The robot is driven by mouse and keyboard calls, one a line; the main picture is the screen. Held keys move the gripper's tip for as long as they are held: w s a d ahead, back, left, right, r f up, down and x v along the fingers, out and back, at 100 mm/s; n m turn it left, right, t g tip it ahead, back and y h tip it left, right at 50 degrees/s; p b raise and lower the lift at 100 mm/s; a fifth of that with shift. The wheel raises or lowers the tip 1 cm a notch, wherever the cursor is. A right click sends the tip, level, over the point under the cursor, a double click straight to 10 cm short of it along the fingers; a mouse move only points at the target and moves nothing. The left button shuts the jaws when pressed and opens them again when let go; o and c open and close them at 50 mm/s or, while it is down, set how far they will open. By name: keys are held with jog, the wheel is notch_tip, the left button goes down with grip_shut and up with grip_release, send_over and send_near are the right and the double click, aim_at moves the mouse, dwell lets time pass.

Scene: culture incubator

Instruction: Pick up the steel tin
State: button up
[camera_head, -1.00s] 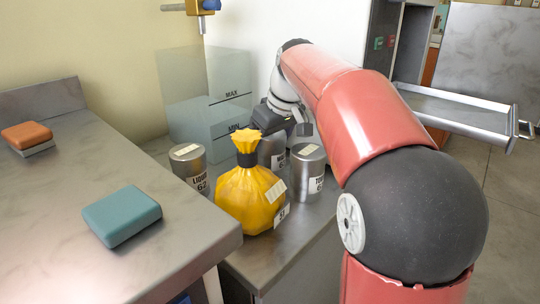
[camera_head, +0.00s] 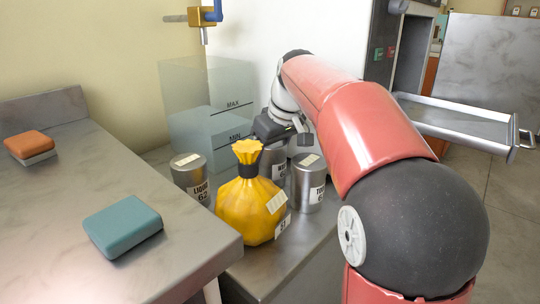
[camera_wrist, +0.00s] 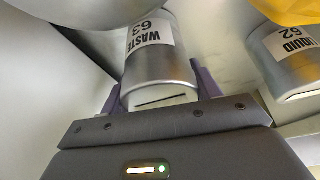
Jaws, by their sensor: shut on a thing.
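Three steel tins with labels stand in the head view. The tin marked WASTE 63 (camera_wrist: 158,58) fills the middle of the wrist view; in the head view it is the middle tin (camera_head: 274,162), partly hidden behind the yellow bag. My gripper (camera_wrist: 155,92) is shut on this tin, with a purple finger on each side of it. In the head view my gripper (camera_head: 277,132) is over the middle tin. I cannot tell whether the tin is clear of the surface.
A LIQUID 62 tin (camera_head: 188,172) stands left and another tin (camera_head: 308,184) right. The tied yellow bag (camera_head: 250,210) stands in front. A clear tank (camera_head: 192,110) is behind. Teal (camera_head: 123,224) and orange (camera_head: 29,144) blocks lie on the left bench (camera_head: 70,200). An open drawer (camera_head: 465,120) is at right.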

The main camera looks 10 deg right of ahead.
notch_tip(320, 180, up, 20)
jog(key=p, duration=0.7)
jog(key=shift+s+f, duration=0.1)
